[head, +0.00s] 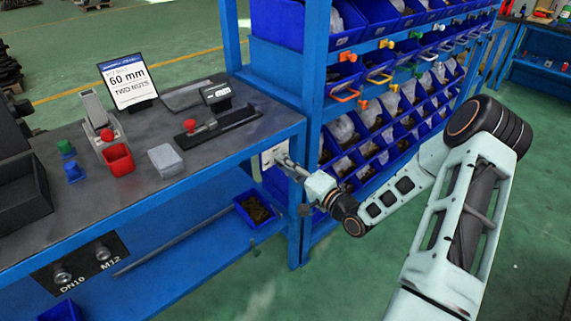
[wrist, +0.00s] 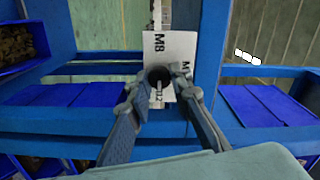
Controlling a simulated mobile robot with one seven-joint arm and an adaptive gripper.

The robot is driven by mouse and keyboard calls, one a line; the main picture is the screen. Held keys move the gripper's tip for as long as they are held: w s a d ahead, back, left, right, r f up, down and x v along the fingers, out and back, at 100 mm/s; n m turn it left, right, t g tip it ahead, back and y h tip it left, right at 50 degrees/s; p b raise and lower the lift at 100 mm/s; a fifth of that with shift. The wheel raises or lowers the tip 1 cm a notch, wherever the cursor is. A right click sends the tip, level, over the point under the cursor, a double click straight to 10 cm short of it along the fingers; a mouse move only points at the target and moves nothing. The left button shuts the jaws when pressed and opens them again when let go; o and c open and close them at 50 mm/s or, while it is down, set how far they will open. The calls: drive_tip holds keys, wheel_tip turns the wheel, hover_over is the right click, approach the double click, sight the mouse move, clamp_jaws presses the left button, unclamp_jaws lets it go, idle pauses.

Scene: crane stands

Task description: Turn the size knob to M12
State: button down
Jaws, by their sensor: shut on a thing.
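The size knob (wrist: 158,77) is a dark round knob on a white label plate (wrist: 176,45). In the wrist view, M8 shows above the knob, a partly hidden label starting with M is at its right, and a label ending in 12 is below. A pale mark lies at the knob's lower side; I cannot tell for certain where the knob points. My gripper (wrist: 158,88) is shut on the knob, one finger on each side. In the head view the plate (head: 267,158) is at the bench's right end, with my gripper (head: 287,163) against it, hiding the knob.
The bench (head: 225,150) carries a sign (head: 127,82) reading 60 mm and TWO NUTS, a red cup (head: 118,158) and a slide with a red knob (head: 190,126). A rack of blue bins (head: 345,165) stands close beside my arm. Green floor is open at the right.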

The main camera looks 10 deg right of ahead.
drive_tip(key=shift+f, duration=0.1)
drive_tip(key=c, duration=1.7)
unclamp_jaws()
drive_tip(key=shift+c, duration=0.2)
drive_tip(key=shift+s, duration=0.1)
drive_tip(key=v, duration=1.2)
